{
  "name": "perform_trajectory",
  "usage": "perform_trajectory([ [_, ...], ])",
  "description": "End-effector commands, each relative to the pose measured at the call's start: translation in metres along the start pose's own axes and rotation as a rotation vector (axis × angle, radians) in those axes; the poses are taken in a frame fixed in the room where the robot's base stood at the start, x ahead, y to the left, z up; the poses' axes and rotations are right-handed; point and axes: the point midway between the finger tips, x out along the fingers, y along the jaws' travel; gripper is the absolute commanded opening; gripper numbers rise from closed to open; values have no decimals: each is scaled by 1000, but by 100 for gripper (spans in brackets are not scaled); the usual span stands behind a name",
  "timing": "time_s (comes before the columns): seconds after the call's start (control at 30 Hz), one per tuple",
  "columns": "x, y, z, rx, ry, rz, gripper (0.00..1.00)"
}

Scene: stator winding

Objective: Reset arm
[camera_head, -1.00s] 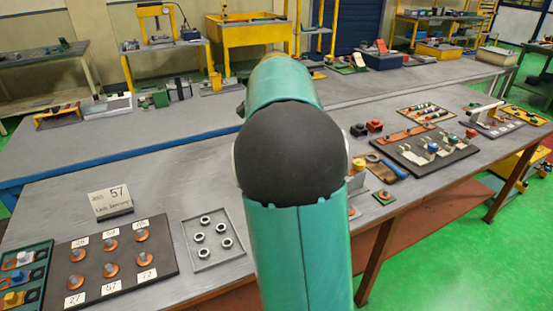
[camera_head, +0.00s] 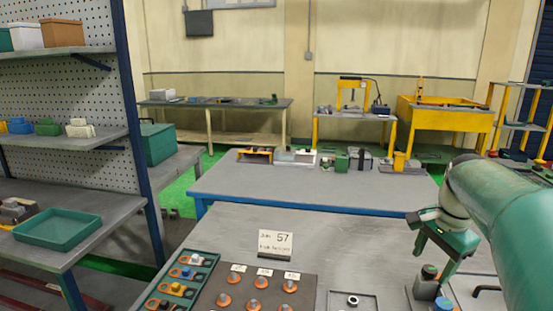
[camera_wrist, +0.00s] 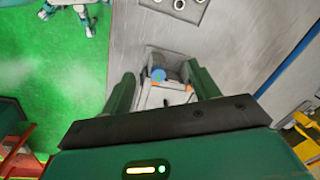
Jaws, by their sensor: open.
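My green and dark arm reaches in from the right edge in the head view. My gripper (camera_head: 432,262) points down over the right part of the grey worktable (camera_head: 340,240). In the wrist view my gripper (camera_wrist: 162,85) is open, with its two green fingers apart and nothing held between them. A grey fixture with a blue knob (camera_wrist: 158,75) lies below, seen in the gap between the fingers. Its blue top (camera_head: 442,304) also shows at the bottom of the head view. I cannot tell the exact height between them.
A shelf rack (camera_head: 125,120) stands left. Another bench (camera_head: 310,185) is behind.

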Motion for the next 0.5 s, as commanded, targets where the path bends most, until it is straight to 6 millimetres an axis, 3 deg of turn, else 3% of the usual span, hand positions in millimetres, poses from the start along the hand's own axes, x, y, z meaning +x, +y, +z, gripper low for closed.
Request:
perform_trajectory([
  [0.03, -4, 2, 24, -94, 4, -30, 61],
  [0.1, -7, 6, 52, -224, 15, -64, 61],
  [0.27, -8, 20, 115, -527, 64, -131, 61],
  [0.5, 4, 56, 199, -978, 184, -201, 61],
])
